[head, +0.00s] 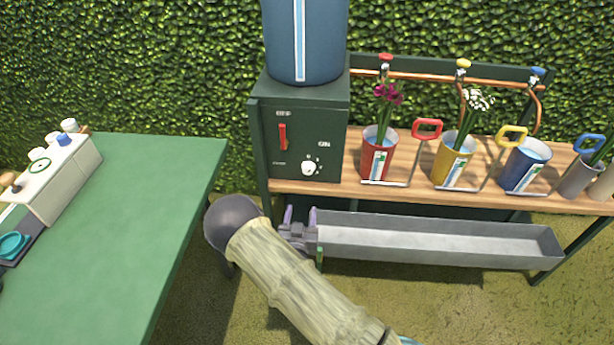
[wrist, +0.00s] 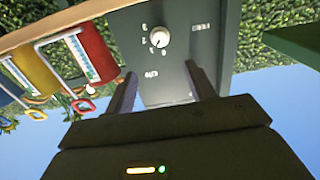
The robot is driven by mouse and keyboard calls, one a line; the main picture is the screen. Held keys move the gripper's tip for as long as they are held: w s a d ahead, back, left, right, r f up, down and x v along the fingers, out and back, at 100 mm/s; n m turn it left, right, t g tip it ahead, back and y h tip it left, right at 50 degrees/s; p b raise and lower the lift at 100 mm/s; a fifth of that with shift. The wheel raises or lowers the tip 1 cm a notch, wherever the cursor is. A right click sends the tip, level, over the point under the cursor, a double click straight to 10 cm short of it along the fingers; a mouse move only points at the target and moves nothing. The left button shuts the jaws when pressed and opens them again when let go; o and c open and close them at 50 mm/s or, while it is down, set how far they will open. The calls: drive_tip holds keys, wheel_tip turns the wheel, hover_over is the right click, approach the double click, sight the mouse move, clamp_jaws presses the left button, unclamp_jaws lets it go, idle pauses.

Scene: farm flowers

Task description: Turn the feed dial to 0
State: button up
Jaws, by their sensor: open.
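The feed dial (head: 309,168) is a small white knob low on the front of a dark green control box (head: 300,105), with small marks around it. It also shows in the wrist view (wrist: 160,37), where the picture is upside down. Which mark it points to is too small to tell for sure. My gripper (head: 300,214) is open and empty, with its two purple-grey fingers pointing up, below the box and apart from the dial. In the wrist view my gripper (wrist: 163,88) has its fingers spread to either side of the panel area beyond which the dial sits.
A red lever (head: 282,137) sits on the same panel, up and left of the dial. A blue tank (head: 305,40) stands on the box. Red (head: 378,155), yellow (head: 453,160) and blue (head: 524,166) buckets stand right. A grey trough (head: 440,240) lies below; a green table (head: 130,230) is left.

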sight(307, 173)
drive_tip(key=w, duration=1.6)
drive_tip(key=shift+d, duration=0.3)
drive_tip(key=shift+c, duration=0.2)
drive_tip(key=c, duration=0.9)
